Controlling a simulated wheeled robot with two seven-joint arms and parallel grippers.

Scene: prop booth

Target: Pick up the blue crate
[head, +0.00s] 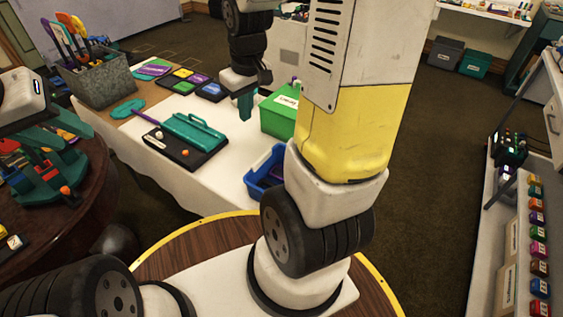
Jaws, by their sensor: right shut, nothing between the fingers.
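The blue crate (257,189) sits at the near right corner of the white-covered table (213,178). My own right arm hides its right side. Its rim and left part show, and I cannot make out clearly what is inside. My right gripper (246,108) hangs over the table, pointing down, with its teal fingers together and empty. It is above and to the left of the crate in the picture, apart from it.
A green box (280,116) with a white label stands just behind the crate. A black case with a teal handle (188,138) lies to its left. A grey bin of tools (104,83) stands further left. A dark round table (84,188) is at far left. Shelves with small colored items stand at right.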

